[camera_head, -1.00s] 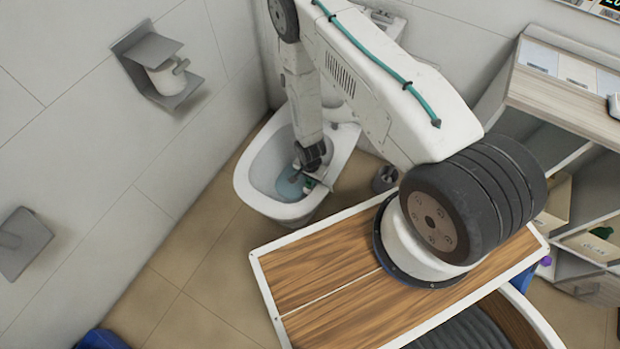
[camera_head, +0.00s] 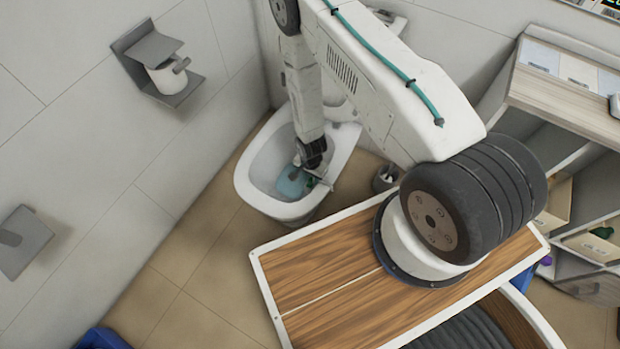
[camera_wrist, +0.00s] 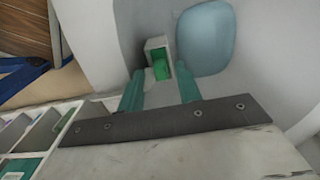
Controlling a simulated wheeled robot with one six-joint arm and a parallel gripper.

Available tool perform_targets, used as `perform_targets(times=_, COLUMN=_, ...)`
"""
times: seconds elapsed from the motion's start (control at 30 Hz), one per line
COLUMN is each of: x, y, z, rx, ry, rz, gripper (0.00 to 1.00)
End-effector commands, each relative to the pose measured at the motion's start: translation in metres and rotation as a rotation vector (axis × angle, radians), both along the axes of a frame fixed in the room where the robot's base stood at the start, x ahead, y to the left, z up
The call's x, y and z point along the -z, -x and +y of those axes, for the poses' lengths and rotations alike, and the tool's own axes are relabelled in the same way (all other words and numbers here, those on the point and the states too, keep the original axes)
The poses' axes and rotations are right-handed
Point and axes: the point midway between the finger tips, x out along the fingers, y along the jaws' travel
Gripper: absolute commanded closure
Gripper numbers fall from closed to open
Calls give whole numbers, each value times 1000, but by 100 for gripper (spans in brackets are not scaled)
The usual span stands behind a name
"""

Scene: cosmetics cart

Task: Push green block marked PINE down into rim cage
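The green block (camera_wrist: 160,70) shows between my fingers in the wrist view, at the open white rim cage (camera_wrist: 156,42). It looks partly inside the cage; how deep it sits and any PINE marking cannot be made out. The cage is at the toilet bowl's inner wall, beside the blue water. My gripper (camera_wrist: 160,67) has two teal fingers spread apart, with gaps between them and the block; it is open. In the head view, my gripper (camera_head: 314,180) reaches down into the toilet bowl (camera_head: 252,187), and the cage and block are too small or hidden to tell.
A toilet brush holder (camera_head: 385,179) stands right of the toilet. A paper holder (camera_head: 160,65) is on the left wall. A shelf unit (camera_head: 570,105) with bins stands at the right. The wooden top (camera_head: 320,275) is in front; open floor lies left of it.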

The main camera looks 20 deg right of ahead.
Motion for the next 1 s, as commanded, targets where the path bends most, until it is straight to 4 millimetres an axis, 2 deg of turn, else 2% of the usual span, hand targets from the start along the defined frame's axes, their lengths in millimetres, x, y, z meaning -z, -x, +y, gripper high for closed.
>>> perform_targets(times=0.2, x=-38, y=2, z=0, rx=0, ry=1, rz=6, gripper=55)
perform_targets(times=0.4, x=-58, y=0, z=2, rx=-2, ry=1, rz=1, gripper=55)
perform_targets(times=1.0, x=-60, y=-1, z=1, rx=-2, ry=0, rz=-2, gripper=55)
